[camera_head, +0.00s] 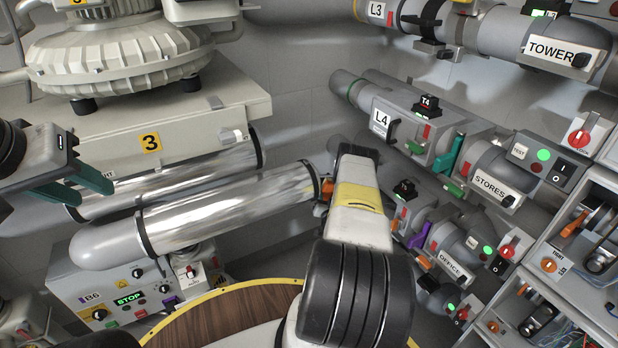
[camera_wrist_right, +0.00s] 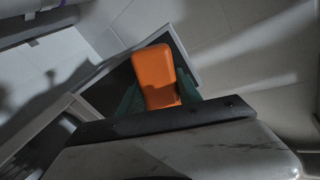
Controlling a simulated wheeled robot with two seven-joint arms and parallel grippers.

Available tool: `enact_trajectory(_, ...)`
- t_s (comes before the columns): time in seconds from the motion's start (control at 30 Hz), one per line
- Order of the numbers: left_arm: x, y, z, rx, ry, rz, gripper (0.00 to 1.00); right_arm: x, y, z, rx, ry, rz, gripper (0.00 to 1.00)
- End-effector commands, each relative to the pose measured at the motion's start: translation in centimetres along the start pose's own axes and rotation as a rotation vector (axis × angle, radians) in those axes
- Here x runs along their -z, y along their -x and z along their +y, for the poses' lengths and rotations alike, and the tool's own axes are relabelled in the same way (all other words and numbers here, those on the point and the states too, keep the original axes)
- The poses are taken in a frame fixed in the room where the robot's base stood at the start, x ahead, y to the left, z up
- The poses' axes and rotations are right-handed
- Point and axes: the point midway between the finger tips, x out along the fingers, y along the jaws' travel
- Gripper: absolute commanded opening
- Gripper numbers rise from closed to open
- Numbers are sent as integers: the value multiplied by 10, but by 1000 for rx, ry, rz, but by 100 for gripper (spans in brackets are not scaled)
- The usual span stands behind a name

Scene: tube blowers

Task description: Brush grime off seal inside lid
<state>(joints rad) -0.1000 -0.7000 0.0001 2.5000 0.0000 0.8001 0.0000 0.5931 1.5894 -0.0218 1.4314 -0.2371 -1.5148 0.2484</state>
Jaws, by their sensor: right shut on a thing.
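My right gripper (camera_wrist_right: 160,98) is shut on an orange block-shaped thing (camera_wrist_right: 158,70), held between its green fingers. It may be the brush's handle; no bristles show. In the head view my right arm reaches up the middle, and a bit of orange (camera_head: 327,188) shows beside its far end; the fingers are hidden there. My left gripper (camera_head: 72,188) is at the left edge, its two green fingers apart with nothing visible between them. I cannot make out an open lid, its seal or grime. The L4 tube station (camera_head: 405,118) is right of my right arm.
Shiny pipes (camera_head: 225,207) run below the blower housing (camera_head: 120,62) marked 3. The STORES pipe (camera_head: 497,170) and OFFICE pipe (camera_head: 452,245) crowd the right. A shelf rack (camera_head: 575,225) stands at the far right. A round wooden top (camera_head: 225,318) with yellow rim lies below.

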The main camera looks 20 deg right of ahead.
Motion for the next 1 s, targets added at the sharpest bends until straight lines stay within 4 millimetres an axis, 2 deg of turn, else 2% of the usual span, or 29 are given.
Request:
enact_trajectory(0.2,0,0,0,0,0,0,36,-7,-1,-18,2,-2,0,8)
enact_trajectory(0.57,0,0,0,0,0,0,36,-7,0,-20,0,-1,0,8)
enact_trajectory(1.0,0,0,0,0,0,0,36,-7,40,-20,0,0,-2,8)
